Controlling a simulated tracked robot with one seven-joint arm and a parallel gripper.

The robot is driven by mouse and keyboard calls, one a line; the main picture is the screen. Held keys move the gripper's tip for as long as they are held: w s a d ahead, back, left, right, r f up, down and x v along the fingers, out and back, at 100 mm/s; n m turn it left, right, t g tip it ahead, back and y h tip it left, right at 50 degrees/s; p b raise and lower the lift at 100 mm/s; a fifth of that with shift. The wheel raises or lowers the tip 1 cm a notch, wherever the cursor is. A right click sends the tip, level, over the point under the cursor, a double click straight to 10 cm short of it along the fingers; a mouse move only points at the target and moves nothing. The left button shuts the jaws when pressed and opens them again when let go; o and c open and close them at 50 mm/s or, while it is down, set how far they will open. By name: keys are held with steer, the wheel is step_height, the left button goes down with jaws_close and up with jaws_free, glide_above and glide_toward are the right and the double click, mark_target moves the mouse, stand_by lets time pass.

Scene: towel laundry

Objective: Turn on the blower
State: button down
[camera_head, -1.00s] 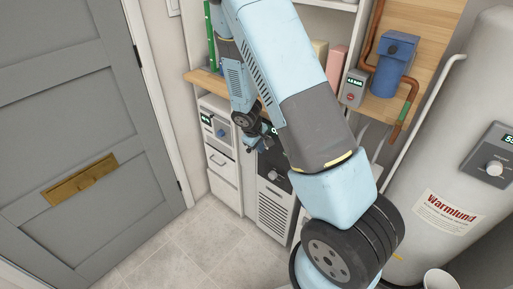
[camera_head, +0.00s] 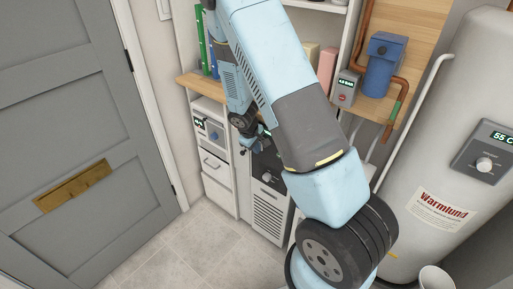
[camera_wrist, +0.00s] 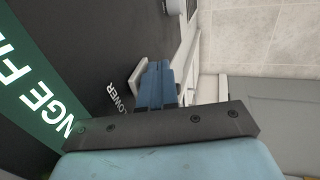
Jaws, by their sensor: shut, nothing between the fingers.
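The blower unit has a dark control panel (camera_head: 266,163) above a white vented front (camera_head: 269,214), in the head view. In the wrist view the dark panel (camera_wrist: 75,50) carries the word BLOWER (camera_wrist: 118,98) and a pale switch or button (camera_wrist: 137,75) beside it. My gripper (camera_wrist: 157,72) is shut and empty, with its blue fingertips right beside that switch. I cannot tell whether they touch it, and they hide part of it. In the head view my gripper (camera_head: 248,143) is at the panel's upper left.
A pale knob (camera_wrist: 174,6) sits at the top edge. The tiled floor (camera_head: 190,250) in front is clear.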

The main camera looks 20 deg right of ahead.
steer(key=shift+w+d+r, duration=0.1)
steer(key=shift+d+r, duration=0.05)
steer(key=shift+d, duration=0.2)
steer(key=shift+w+r, duration=0.15)
steer(key=shift+r, duration=0.65)
steer(key=s+a+r, duration=0.5)
steer(key=a+r, duration=0.2)
steer(key=a, duration=0.1)
steer(key=shift+s+a+r, duration=0.15)
steer(key=shift+s+a, duration=0.1)
steer(key=shift+s, duration=0.1)
